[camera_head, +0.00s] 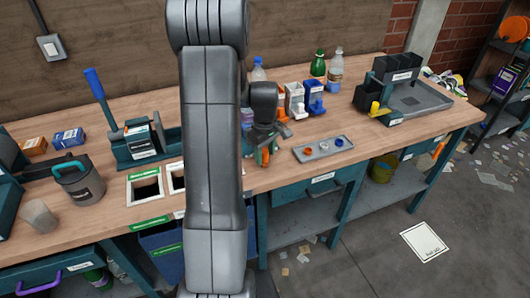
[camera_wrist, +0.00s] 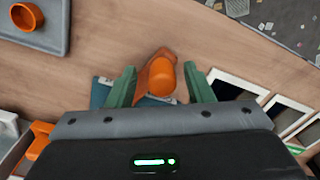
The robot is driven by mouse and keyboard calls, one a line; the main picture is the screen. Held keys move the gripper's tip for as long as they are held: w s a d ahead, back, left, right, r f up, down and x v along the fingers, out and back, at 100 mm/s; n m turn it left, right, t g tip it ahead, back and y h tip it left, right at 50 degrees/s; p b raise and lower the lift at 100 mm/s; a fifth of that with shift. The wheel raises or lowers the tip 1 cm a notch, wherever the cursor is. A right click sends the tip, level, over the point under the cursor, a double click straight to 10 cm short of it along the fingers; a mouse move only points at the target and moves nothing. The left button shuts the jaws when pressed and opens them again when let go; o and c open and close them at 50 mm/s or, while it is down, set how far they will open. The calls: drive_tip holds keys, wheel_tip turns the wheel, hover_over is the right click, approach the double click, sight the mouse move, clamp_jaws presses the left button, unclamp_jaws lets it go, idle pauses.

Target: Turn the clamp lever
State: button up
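An orange knob-like part (camera_wrist: 161,77), which looks like the clamp lever, stands on a teal base (camera_wrist: 103,93) in the wrist view. My gripper (camera_wrist: 160,78) has its green fingers on either side of the orange part. The fingers are apart, with a visible gap on the right; contact on the left cannot be told. In the head view, my gripper (camera_head: 265,154) is low over the bench near its front edge, with a bit of orange at the fingers. My arm hides most of the base there.
A grey tray (camera_head: 312,156) with small coloured rings lies to the right. Dispensers (camera_head: 295,101) and bottles (camera_head: 319,65) stand behind. White-framed openings (camera_head: 131,190) are to the left. A fixture with a yellow handle (camera_head: 376,109) stands farther right, and a blue-handled device (camera_head: 98,87) stands left.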

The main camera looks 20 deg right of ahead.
drive_tip(key=shift+r, duration=0.1)
wheel_tip(320, 180, up, 14)
drive_tip(key=shift+f, duration=0.2)
idle(0.6)
wheel_tip(320, 180, down, 14)
drive_tip(key=shift+a+r, duration=0.1)
idle(0.4)
drive_tip(key=shift+w+a+m, duration=0.35)
drive_tip(key=shift+a+m, duration=0.35)
drive_tip(key=shift+m, duration=0.3)
idle(1.3)
drive_tip(key=shift+s, duration=0.1)
idle(0.3)
